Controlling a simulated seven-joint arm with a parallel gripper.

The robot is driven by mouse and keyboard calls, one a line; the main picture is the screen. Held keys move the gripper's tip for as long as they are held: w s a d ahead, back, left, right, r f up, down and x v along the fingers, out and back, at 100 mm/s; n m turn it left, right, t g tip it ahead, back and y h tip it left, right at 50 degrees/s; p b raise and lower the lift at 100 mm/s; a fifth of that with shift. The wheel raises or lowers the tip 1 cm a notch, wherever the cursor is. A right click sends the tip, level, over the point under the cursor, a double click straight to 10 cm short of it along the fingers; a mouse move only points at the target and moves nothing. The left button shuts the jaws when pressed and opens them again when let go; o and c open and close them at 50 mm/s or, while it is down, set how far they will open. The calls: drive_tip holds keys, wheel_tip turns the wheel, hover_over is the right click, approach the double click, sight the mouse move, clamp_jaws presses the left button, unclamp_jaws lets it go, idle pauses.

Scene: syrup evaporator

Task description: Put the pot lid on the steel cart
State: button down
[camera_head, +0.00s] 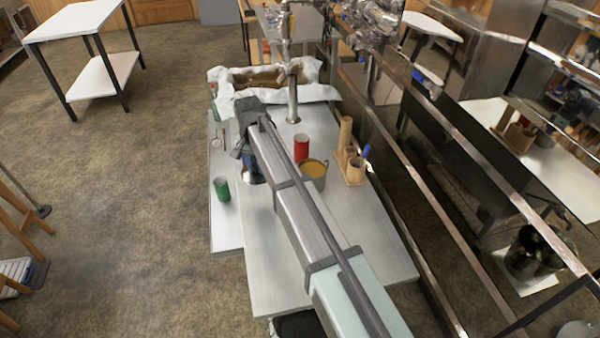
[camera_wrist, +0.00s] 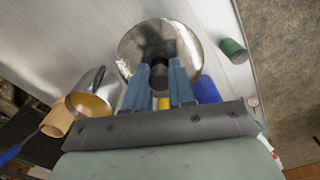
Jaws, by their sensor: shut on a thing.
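The pot lid (camera_wrist: 135,42) is a round, shiny metal disc in the wrist view, just beyond my fingertips. My gripper (camera_wrist: 160,72) has its two blue fingers closed at the lid's middle, where a dark patch hides the exact grip. I cannot tell if the lid touches the surface below.
A pot of amber liquid (camera_head: 313,172), a red can (camera_head: 301,148) and wooden containers (camera_head: 355,168) stand right of my arm. A green can (camera_head: 222,188) stands left. A blue object (camera_wrist: 207,90) is close to my fingers. The front left steel surface is clear.

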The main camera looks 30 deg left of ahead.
drive_tip(key=shift+a+f+m, duration=0.25)
drive_tip(key=shift+f+m, duration=0.15)
drive_tip(key=m, duration=0.2)
drive_tip(key=shift+w+a+m, duration=0.25)
drive_tip(key=shift+a+m, duration=0.05)
drive_tip(key=shift+a, duration=0.05)
drive_tip(key=shift+f+m, duration=0.15)
drive_tip(key=shift+m, duration=0.15)
drive_tip(key=shift+f, duration=4.8)
drive_tip(key=shift+f, duration=0.15)
drive_tip(key=c, duration=0.9)
unclamp_jaws()
drive_tip(key=shift+c, duration=0.2)
wheel_tip(320, 180, up, 12)
drive_tip(key=shift+r, duration=0.15)
